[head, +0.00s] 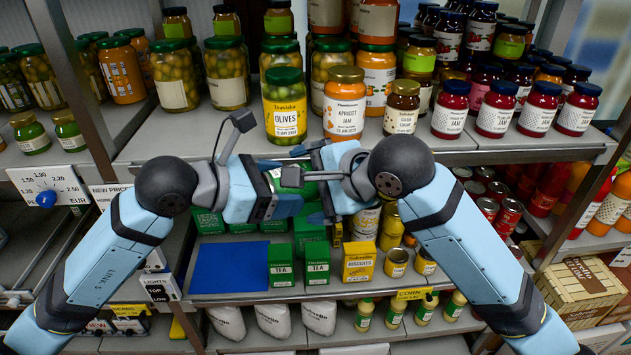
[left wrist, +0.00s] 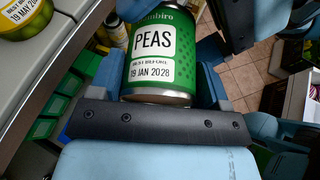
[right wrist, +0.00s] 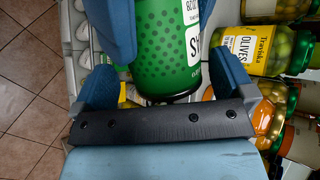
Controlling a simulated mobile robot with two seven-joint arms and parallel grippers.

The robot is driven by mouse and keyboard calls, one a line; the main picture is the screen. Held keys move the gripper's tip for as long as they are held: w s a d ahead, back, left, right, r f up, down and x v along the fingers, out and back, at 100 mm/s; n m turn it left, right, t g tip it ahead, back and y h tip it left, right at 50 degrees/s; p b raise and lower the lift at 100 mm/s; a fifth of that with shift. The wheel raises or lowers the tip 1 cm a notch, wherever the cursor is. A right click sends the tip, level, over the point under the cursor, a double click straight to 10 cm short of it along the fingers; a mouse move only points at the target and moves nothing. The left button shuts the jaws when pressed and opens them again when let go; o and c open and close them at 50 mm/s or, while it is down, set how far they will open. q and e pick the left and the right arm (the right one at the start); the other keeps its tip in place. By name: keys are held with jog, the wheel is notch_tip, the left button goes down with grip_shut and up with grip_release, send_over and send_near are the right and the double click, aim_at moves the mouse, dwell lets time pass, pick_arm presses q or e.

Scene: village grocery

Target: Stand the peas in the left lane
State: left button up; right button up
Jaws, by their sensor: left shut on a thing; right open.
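The peas can (left wrist: 163,50), green with a white label, is held between the fingers of my left gripper (head: 278,188) in the left wrist view. In the right wrist view the same can (right wrist: 165,45) stands between the spread fingers of my right gripper (head: 322,180), which is open around it. Both grippers meet in front of the shelves in the head view, where they largely hide the can. A bare blue mat (head: 228,268) lies on the lower shelf, left of the green tea boxes (head: 317,263). I cannot tell which strip is the left lane.
An olives jar (head: 285,107) and an apricot jam jar (head: 344,103) stand near the upper shelf's front edge (head: 510,158), close above my grippers. A yellow biscuits box (head: 359,262) and small cans (head: 396,263) stand right of the tea. The blue mat's surface is free.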

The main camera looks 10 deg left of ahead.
jog(key=c, duration=1.1)
pick_arm(q)
jog(key=o, duration=1.1)
pick_arm(e)
jog(key=shift+c, duration=0.2)
